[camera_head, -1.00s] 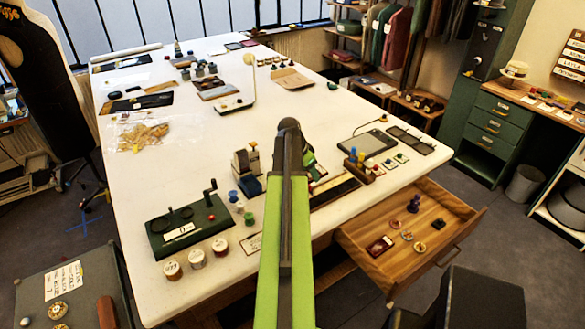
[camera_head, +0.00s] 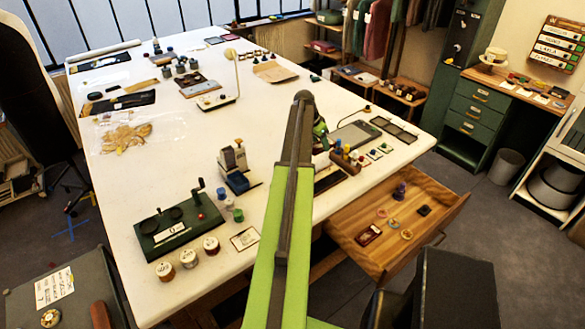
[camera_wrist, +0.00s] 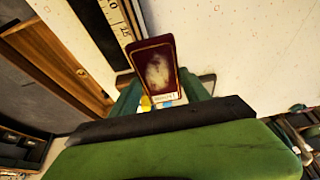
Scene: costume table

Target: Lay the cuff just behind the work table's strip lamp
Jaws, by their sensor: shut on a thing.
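In the wrist view my gripper (camera_wrist: 162,98) is shut on a dark red flat piece (camera_wrist: 158,55) with a pale worn patch and a small label strip at its lower end. The piece stands up between the two dark green fingers; I cannot tell for sure whether it is the cuff. In the head view my arm hides most of the gripper, which is over the near right part of the white work table (camera_head: 150,178). A lamp-like thing (camera_head: 236,78) with a thin post and pale base stands mid-table. I cannot tell whether it is the strip lamp.
The open wooden drawer (camera_head: 440,217) juts out at the right with small things in it. A green crank device (camera_head: 178,224), jars (camera_head: 188,258) and a stamp-like tool (camera_head: 234,165) stand left of my arm. A grey pad (camera_head: 355,134) lies right of it.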

